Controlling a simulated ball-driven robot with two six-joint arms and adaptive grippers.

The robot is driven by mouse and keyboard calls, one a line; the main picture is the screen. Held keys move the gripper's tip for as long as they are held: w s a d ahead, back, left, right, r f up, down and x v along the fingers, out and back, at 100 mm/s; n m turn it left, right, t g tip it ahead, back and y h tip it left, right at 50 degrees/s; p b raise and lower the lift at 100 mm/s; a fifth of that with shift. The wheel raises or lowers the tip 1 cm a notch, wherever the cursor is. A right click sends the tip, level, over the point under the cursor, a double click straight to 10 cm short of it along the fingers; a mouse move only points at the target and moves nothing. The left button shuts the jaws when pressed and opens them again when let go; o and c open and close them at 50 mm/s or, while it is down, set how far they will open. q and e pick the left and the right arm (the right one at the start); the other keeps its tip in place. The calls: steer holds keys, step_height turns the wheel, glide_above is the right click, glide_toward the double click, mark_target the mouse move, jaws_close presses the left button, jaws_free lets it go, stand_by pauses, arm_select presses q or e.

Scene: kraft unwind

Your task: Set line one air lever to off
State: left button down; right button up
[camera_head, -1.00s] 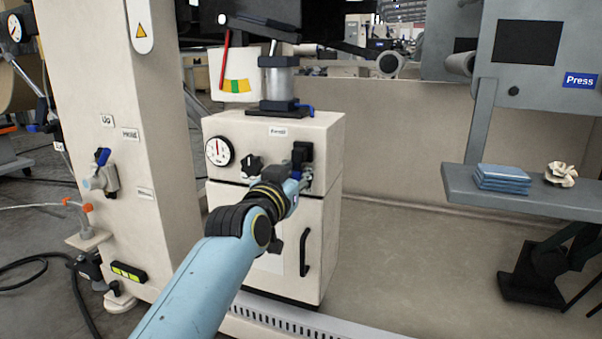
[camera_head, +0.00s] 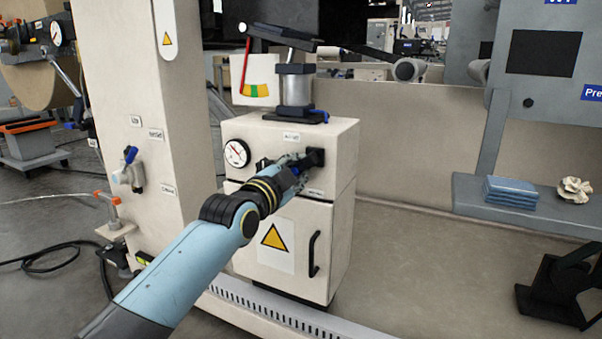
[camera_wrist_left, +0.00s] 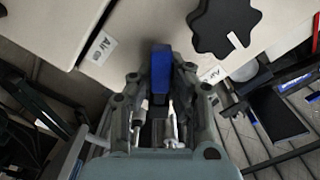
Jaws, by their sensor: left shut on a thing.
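The blue air lever (camera_wrist_left: 161,68) stands between my left gripper's fingers in the left wrist view, with small white "Air" labels (camera_wrist_left: 101,46) on both sides of it. My left gripper (camera_head: 299,168) is at the front of the cream cabinet (camera_head: 340,190) in the head view and is shut on the lever. The gripper hides most of the lever there. A round gauge (camera_head: 237,153) is left of the gripper on the same panel. A black knob (camera_wrist_left: 224,25) is beside the lever in the wrist view. My right gripper is not in view.
A cream column (camera_head: 165,95) with another blue-handled valve (camera_head: 130,156) stands left of the cabinet. A black door handle (camera_head: 314,254) is below the gripper. A grey shelf (camera_head: 470,195) with blue stacked cloths (camera_head: 511,192) is at right. The floor between is clear.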

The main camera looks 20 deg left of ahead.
arm_select(q)
steer(key=m, duration=0.3)
steer(key=r+m, duration=0.1)
steer(key=shift+a, duration=0.35)
steer(key=m, duration=0.3)
steer(key=shift+r, duration=0.4)
steer(key=shift+a+r+m, duration=0.1)
steer(key=shift+m, duration=0.4)
steer(key=c, duration=1.2)
jaws_free()
steer(key=shift+c, duration=0.2)
steer(key=shift+r, duration=0.1)
steer(key=s, duration=1.2)
steer(key=shift+a, duration=0.15)
